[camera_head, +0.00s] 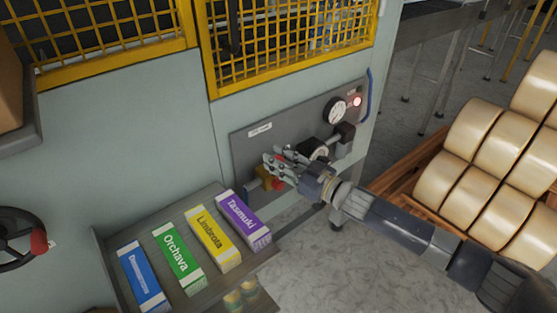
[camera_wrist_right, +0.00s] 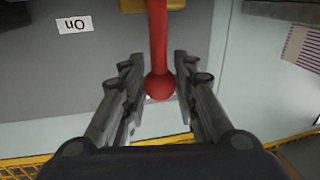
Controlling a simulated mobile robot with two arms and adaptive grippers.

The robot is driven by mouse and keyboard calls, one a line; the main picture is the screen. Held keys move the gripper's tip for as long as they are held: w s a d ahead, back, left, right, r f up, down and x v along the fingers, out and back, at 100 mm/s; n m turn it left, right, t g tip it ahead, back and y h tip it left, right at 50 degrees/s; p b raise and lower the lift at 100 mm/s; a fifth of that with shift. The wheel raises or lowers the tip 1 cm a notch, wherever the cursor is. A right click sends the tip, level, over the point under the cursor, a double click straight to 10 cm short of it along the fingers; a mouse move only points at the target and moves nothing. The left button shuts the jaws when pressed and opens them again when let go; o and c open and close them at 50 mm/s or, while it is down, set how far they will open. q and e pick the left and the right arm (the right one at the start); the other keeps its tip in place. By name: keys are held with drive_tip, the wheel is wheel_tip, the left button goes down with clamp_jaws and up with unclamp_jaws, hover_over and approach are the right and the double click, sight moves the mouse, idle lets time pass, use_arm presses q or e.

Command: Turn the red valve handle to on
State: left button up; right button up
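The red valve handle (camera_head: 278,184) shows only as a small patch beneath my right gripper (camera_head: 283,165) in the head view. In the right wrist view the handle (camera_wrist_right: 158,35) is a red rod ending in a round knob. The knob lies between the two fingertips of my right gripper (camera_wrist_right: 159,78), with narrow gaps seeming to remain on both sides. The gripper is open around it. A white label reading "On" (camera_wrist_right: 74,25) appears upside down on the grey panel, left of the handle. The rest of the valve is mostly hidden by my gripper. My left gripper is out of view.
The grey panel (camera_head: 247,149) carries a pressure gauge (camera_head: 335,110) and a lit red lamp (camera_head: 357,101). Several coloured boxes lie on a shelf at lower left, including a purple one (camera_head: 243,220). Cream rolls (camera_head: 475,125) on a wooden pallet stand at right, near my right arm.

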clamp_jaws()
drive_tip(key=shift+w+d+m, duration=0.3)
drive_tip(key=shift+d+m, duration=0.15)
drive_tip(key=shift+m, duration=0.15)
drive_tip(key=shift+w+d+f+m+t+b, duration=0.35)
drive_tip(key=shift+d+m, duration=0.2)
drive_tip(key=shift+m, duration=0.45)
drive_tip(key=shift+w+d+f+m+t+b, duration=0.1)
drive_tip(key=shift+w+d+f+m+b, duration=0.2)
drive_tip(key=shift+w+d+m, duration=0.5)
drive_tip(key=shift+w+d+f+m+t+b, duration=0.1)
drive_tip(key=shift+d+f+m+t+b, duration=0.2)
drive_tip(key=shift+m, duration=0.9)
